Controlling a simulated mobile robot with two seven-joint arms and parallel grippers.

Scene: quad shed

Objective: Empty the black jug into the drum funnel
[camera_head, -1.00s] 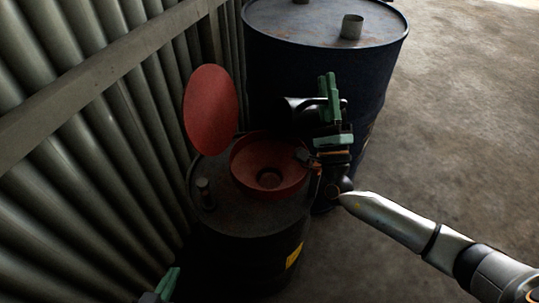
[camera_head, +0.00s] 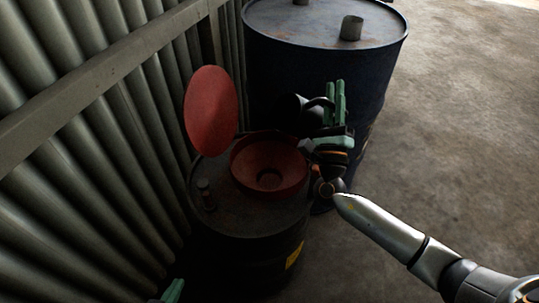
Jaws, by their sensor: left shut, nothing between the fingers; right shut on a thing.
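The red drum funnel (camera_head: 255,180) sits in the top of the black drum (camera_head: 245,222), with its round red lid (camera_head: 211,110) standing open on the left. My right gripper (camera_head: 337,103) is shut on the black jug (camera_head: 295,112) by its handle side. The jug is tipped toward the left, above the back right rim of the funnel. Its mouth and contents are too dark to make out, and no stream shows. My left gripper (camera_head: 173,290) only shows as a green tip at the bottom edge, shut and empty, well in front of the drum.
A large dark blue drum (camera_head: 300,75) stands close behind the jug, with a short metal pipe stub (camera_head: 351,28) on top. A corrugated metal wall (camera_head: 80,170) runs along the left. The concrete floor (camera_head: 465,130) on the right is clear.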

